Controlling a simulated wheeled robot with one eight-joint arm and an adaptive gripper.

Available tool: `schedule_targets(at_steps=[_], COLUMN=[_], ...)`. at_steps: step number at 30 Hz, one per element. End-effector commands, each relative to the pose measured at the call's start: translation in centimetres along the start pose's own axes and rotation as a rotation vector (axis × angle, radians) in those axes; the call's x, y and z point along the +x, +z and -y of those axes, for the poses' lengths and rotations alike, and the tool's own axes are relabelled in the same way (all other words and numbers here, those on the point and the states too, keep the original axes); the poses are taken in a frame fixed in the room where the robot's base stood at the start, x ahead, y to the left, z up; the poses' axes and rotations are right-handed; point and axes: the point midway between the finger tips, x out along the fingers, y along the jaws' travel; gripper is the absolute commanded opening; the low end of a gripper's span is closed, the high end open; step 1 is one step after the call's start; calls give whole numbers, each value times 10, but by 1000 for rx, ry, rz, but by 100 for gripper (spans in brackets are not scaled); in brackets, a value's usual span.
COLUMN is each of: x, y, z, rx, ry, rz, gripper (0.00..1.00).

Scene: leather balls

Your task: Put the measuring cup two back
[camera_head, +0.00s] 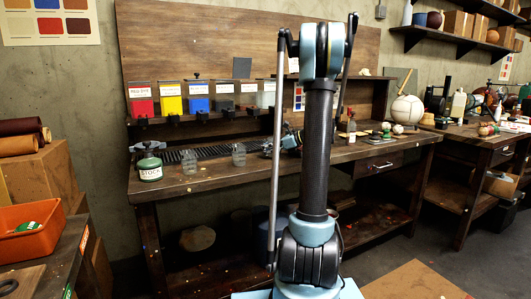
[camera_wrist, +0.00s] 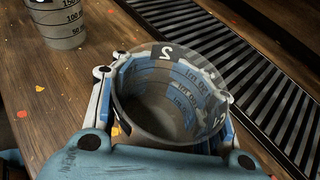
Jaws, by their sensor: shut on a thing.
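A clear measuring cup (camera_wrist: 165,118) marked with a 2 and a graduated scale sits between the fingers of my gripper (camera_wrist: 172,108) in the wrist view. The blue-grey fingers are shut on it from both sides, and I look down into its open, empty-looking inside. A second graduated cup (camera_wrist: 58,22) stands on the wooden bench at the upper left of that view, apart from my gripper. In the head view, clear cups (camera_head: 189,161) and (camera_head: 238,154) show on the bench; my arm hides part of the area to their right.
A black slatted strip (camera_wrist: 235,60) runs beside the held cup. Coloured dye containers (camera_head: 197,97) line the shelf behind. Bare wood lies along the bench front.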

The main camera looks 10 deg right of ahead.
Motion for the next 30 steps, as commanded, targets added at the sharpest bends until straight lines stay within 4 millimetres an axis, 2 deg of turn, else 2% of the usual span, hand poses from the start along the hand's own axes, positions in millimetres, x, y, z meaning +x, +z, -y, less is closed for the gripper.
schedule_targets(at_steps=[13, 14, 17, 30], x=[3, 3, 3, 0], y=[-6, -6, -6, -4], z=[0, 0, 0, -1], rx=[0, 0, 0, 0], ry=[1, 1, 1, 1], rz=[0, 0, 0, 0], gripper=[12, 45, 67, 67])
